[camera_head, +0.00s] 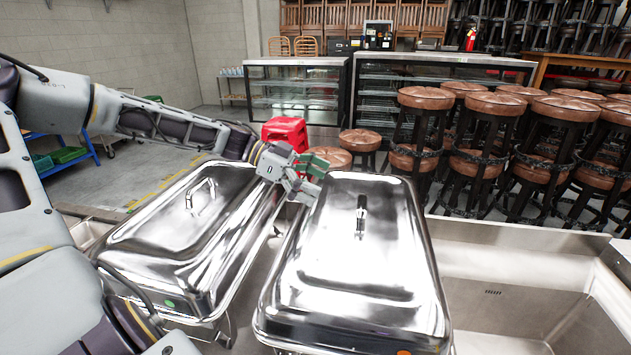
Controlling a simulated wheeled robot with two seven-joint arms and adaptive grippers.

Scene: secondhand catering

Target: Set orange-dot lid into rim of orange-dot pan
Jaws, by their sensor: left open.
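The orange-dot lid (345,262) is a shiny steel rectangular dome right of centre, with an upright handle (361,215) on top and an orange dot (403,352) at its near edge. It covers the place of the orange-dot pan, which is hidden, so I cannot tell how the lid's edge meets the rim. My left gripper (312,178) is open at the lid's far left corner, close to its edge; contact is unclear. It is not around the handle. My right gripper is not in view.
A second steel chafing dish with a green dot (170,303) and a lid (185,235) stands close on the left. A steel sink basin (515,290) lies open and empty on the right.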

